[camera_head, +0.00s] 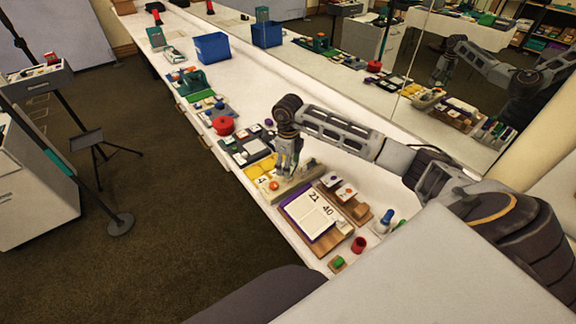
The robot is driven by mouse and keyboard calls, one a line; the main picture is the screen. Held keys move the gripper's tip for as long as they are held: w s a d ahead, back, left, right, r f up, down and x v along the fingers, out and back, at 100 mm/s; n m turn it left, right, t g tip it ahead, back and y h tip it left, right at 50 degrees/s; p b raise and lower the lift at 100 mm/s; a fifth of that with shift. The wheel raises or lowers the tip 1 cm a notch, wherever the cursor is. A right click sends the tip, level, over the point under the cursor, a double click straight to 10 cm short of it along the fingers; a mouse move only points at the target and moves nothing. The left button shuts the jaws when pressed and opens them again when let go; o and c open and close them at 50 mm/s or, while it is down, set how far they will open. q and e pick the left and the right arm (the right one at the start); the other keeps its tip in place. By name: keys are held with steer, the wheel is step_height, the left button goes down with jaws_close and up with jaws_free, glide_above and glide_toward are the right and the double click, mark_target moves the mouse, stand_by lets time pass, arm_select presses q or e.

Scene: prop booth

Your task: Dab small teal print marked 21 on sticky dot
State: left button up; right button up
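My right gripper (288,174) comes in from the right and points down at the counter. Its fingertips are just over or at a long beige block (303,181); I cannot tell if they touch it or are shut. A white sheet (309,213) with the printed numbers 21 and 40 lies on a purple-edged board to the right of the gripper. Yellow cards (259,170) lie to its left, with a small round red piece (274,185) near them. I cannot make out a small teal print or the sticky dot. My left gripper is not in view.
A wooden tray (360,211) with small cards, a blue-topped piece (386,217) and a red cup (359,245) stand right of the sheet. A red round container (224,125) and blue bin (212,47) stand further left. A mirror (395,60) runs behind the counter.

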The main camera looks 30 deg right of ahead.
steer(key=shift+r+p, duration=0.5)
steer(key=shift+r, duration=0.55)
steer(key=shift+n, duration=0.4)
